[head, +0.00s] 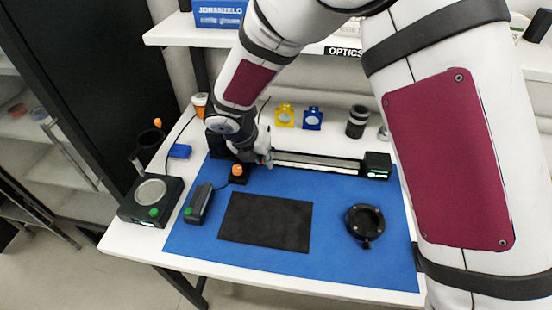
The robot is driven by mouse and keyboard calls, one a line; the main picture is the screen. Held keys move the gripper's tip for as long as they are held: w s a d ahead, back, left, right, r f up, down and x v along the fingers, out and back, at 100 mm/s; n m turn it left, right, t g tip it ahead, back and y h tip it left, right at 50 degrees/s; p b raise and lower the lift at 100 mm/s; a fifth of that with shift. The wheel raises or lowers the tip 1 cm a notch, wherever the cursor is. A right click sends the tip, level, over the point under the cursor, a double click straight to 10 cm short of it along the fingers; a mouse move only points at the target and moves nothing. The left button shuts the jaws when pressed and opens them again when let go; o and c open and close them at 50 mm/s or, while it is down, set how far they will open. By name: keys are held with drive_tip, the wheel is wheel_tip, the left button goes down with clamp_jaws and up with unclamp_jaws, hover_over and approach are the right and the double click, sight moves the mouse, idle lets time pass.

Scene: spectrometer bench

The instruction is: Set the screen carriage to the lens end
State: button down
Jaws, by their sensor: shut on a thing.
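A rail (320,162) with a pale strip along it runs left to right across the back of the blue mat, with a dark block (377,165) at its right end. My gripper (266,160) is low at the left part of the rail, shut on what seems to be the screen carriage. The carriage is hidden behind my gripper and wrist, so its shape and exact place on the rail cannot be told. Dark parts at the rail's left end show only partly behind my wrist. I cannot tell which end is the lens end.
A black block with an orange knob (237,171) stands just left and in front of my gripper. Yellow (285,116) and blue (312,118) mounts stand behind the rail. A black sheet (265,221) and a black ring (365,222) lie on the blue mat (335,262).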

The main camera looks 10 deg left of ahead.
drive_tip(key=c, duration=1.5)
unclamp_jaws()
drive_tip(key=shift+c, duration=0.2)
drive_tip(key=shift+r, duration=0.15)
drive_tip(key=v, duration=1.1)
drive_tip(key=shift+s+r, duration=0.2)
drive_tip(key=shift+r, duration=0.1)
drive_tip(key=shift+a, duration=0.15)
